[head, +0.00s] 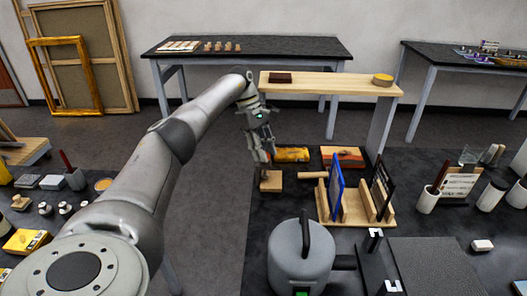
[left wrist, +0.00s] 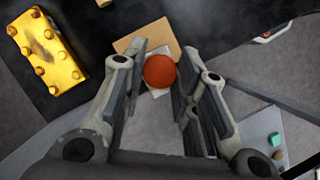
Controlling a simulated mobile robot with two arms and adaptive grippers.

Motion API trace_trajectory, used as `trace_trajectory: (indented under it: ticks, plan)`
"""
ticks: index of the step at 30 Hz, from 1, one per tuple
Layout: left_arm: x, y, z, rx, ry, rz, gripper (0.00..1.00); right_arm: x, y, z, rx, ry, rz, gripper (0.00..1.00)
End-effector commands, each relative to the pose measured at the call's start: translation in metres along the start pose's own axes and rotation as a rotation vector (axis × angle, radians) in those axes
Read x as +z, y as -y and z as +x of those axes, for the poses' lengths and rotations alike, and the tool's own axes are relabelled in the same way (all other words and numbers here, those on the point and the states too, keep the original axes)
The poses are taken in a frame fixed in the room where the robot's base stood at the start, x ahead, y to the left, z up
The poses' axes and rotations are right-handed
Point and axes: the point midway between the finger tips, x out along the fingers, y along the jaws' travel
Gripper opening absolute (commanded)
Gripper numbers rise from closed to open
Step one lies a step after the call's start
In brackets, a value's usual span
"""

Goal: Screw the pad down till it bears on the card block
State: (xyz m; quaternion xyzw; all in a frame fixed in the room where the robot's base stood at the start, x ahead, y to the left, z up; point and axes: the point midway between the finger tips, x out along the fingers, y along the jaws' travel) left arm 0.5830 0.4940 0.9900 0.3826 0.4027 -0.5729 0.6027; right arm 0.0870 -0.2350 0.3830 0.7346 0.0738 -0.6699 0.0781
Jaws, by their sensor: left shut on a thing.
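My left gripper (head: 267,166) reaches down over the left part of the dark table in the head view. In the left wrist view my left gripper (left wrist: 157,82) has its fingers on both sides of a round orange-red knob (left wrist: 159,71) and is shut on it. A pale piece shows under the knob, partly hidden; I cannot tell whether it is the card block. A tan wooden block (head: 270,182) lies below the fingers, and it also shows in the left wrist view (left wrist: 128,43). The pad is hidden, so its contact with the card block cannot be told. My right gripper is not in view.
A yellow studded piece (left wrist: 45,50) lies left of the knob in the wrist view. In the head view, a wooden rack (head: 352,214) holds a blue panel (head: 336,186) and a dark panel (head: 382,188). A raised wooden shelf (head: 330,84) stands behind the gripper.

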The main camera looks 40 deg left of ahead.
Motion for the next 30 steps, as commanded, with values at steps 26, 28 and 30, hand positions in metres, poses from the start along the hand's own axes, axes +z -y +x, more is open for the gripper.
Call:
trace_trajectory:
  ticks: [26,28,30]
  plan:
    - [-0.0002,-0.0002,-0.0003,-0.005,-0.001,0.015,0.49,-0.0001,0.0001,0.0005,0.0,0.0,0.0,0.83]
    - [-0.0002,-0.0002,-0.0003,-0.006,-0.001,0.015,0.49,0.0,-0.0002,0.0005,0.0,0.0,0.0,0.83]
    - [0.0,-0.0003,-0.0015,-0.005,-0.001,0.015,0.49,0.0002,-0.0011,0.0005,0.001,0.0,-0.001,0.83]
